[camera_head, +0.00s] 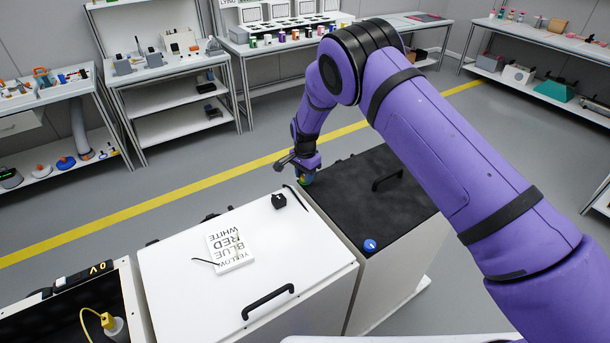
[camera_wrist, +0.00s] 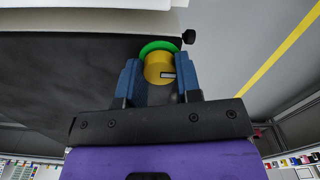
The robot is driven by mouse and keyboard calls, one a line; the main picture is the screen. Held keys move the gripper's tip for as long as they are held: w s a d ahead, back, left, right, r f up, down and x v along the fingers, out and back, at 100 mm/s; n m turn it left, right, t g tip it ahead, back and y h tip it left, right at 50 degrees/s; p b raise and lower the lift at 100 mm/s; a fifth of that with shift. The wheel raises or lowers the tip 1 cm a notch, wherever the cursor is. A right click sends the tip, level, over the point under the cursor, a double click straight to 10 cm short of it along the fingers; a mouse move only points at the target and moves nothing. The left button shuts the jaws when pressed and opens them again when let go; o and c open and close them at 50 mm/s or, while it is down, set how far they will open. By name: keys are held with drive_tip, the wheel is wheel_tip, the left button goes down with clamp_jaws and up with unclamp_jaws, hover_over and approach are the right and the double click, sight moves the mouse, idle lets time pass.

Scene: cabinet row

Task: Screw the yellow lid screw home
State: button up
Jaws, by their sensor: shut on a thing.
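The yellow lid screw (camera_wrist: 157,68) sits between the two blue fingers of my gripper (camera_wrist: 158,82) in the wrist view. It has a small pale mark on its face and a green ring (camera_wrist: 160,46) behind it. My gripper is shut on the screw. In the head view my gripper (camera_head: 304,172) is at the far left corner of the dark-topped cabinet (camera_head: 350,205), where a bit of green and yellow shows beneath it. Whether the screw is fully seated is hidden.
A white cabinet lid (camera_head: 180,265) with a black handle and a printed colour-word card (camera_head: 231,251) is to the left. A blue knob (camera_head: 370,245) is on the dark top's near edge. An open box (camera_head: 65,315) with a yellow cable stands far left. Shelves line the back.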

idle(0.4)
drive_tip(key=o, duration=0.9)
drive_tip(key=shift+o, duration=0.2)
wheel_tip(320, 180, up, 11)
